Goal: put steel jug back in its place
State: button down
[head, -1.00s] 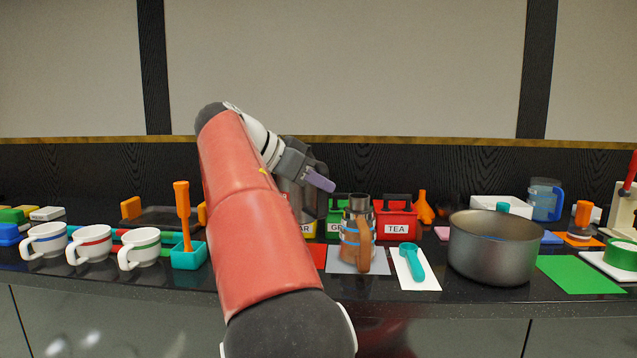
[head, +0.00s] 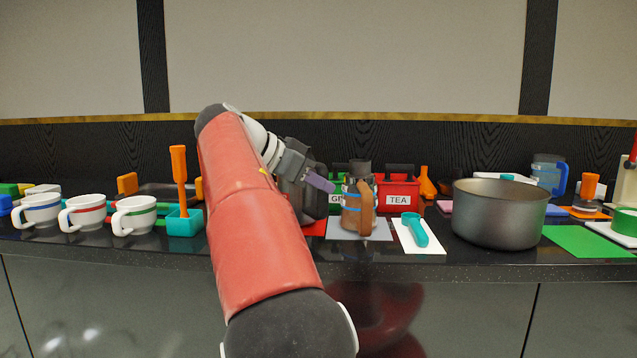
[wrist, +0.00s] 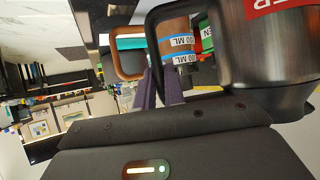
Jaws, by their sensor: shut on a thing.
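The steel jug (head: 306,200) is a dark metal vessel, partly hidden behind my arm in the head view. In the wrist view the steel jug (wrist: 275,60) fills the right side, with a black handle and a red label at the top edge. My gripper (head: 318,180) is shut on the jug's handle side; in the wrist view its grey-purple fingers (wrist: 166,92) meet at the black handle. The jug's base appears close to a red mat (head: 315,229); whether it touches is unclear.
A jug with blue bands and a brown handle (head: 358,205) stands on a grey mat (head: 378,233) just right. Red TEA box (head: 398,188) and green box are behind.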

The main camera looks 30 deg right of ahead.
aim_at(318, 197)
jog(key=shift+f+b, duration=0.5)
jog(key=shift+b, duration=0.05)
dwell(0.4)
jog(key=c, duration=1.6)
grip_release()
jog(key=shift+c, duration=0.2)
jog(key=shift+d+f+b, duration=0.15)
jog(key=shift+f+b, duration=0.4)
jog(key=shift+f, duration=0.05)
jog(key=shift+d+f+b, duration=0.1)
jog(key=shift+f+b, duration=0.2)
jog(key=shift+f, duration=0.05)
jog(key=shift+f, duration=0.2)
jog(key=shift+p+v, duration=1.15)
jog(key=shift+v, duration=1.8)
jog(key=shift+r, duration=0.1)
